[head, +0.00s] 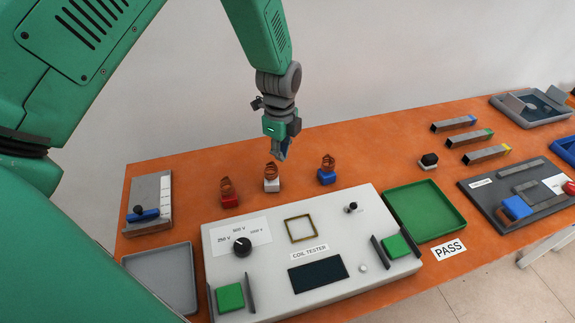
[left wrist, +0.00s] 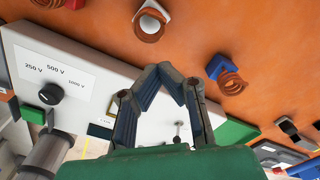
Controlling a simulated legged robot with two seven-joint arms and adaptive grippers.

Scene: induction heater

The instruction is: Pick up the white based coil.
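The white-based coil (head: 271,184) stands upright on the orange table, a copper winding on a white block. It also shows at the top of the left wrist view (left wrist: 150,22). A red-based coil (head: 229,200) stands to its left and a blue-based coil (head: 327,177) to its right. My left gripper (head: 282,155) points down just above and slightly right of the white-based coil, apart from it. My right gripper is not in view.
The coil tester (head: 281,223) stands in front of the coils. A green tray (head: 424,211) lies right of it, a grey tray (head: 160,280) left. Several metal bars (head: 453,124) lie farther right. The table around the coils is clear.

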